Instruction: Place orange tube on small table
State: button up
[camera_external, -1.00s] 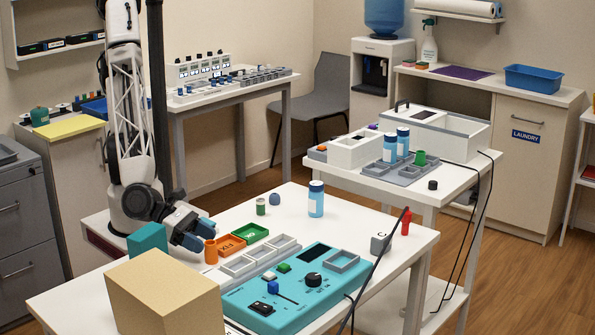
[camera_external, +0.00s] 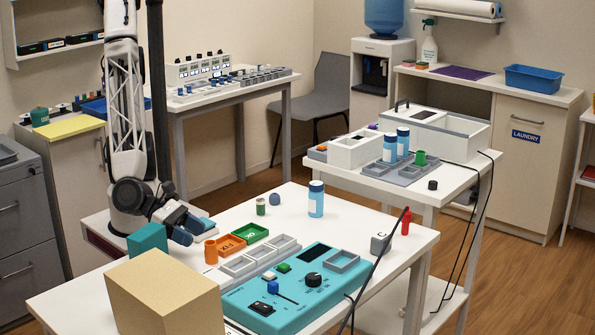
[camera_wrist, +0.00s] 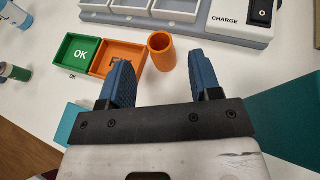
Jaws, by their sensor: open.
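The orange tube (camera_external: 211,252) stands upright on the front white table (camera_external: 330,215), beside the orange FIX tray (camera_external: 229,245). In the wrist view the orange tube (camera_wrist: 161,52) stands just beyond my open fingers, roughly in line with the gap between them. My gripper (camera_external: 191,231) is open and empty, pointing down toward the table just left of the tube and apart from it. In the wrist view both blue fingers of my gripper (camera_wrist: 163,76) show well apart. A smaller white table (camera_external: 447,180) stands behind on the right; which table is the small one is not marked.
A green OK tray (camera_external: 250,233) adjoins the FIX tray. A teal control panel (camera_external: 330,290) and a cardboard box (camera_external: 165,290) fill the near side. A teal block (camera_external: 147,240) stands near my gripper. The right table holds a grey rack (camera_external: 395,172), bottles and white boxes.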

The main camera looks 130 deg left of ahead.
jog(key=s+a+r+n+g+y, duration=0.1)
jog(key=s+a+r+n+g, duration=0.25)
jog(key=a+r+n, duration=0.45)
jog(key=s+a+r+n+g+y, duration=0.1)
jog(key=s+a+r+n+g, duration=0.2)
jog(key=a+r+n+g, duration=0.35)
jog(key=s+d+r+n+h, duration=0.2)
jog(key=s+r+n+h, duration=0.5)
jog(key=r+n, duration=0.5)
jog(key=shift+s+d+n, duration=0.2)
jog(key=shift+s+n, duration=0.35)
jog(key=shift+n, duration=1.9)
jog(key=shift+o, duration=0.6)
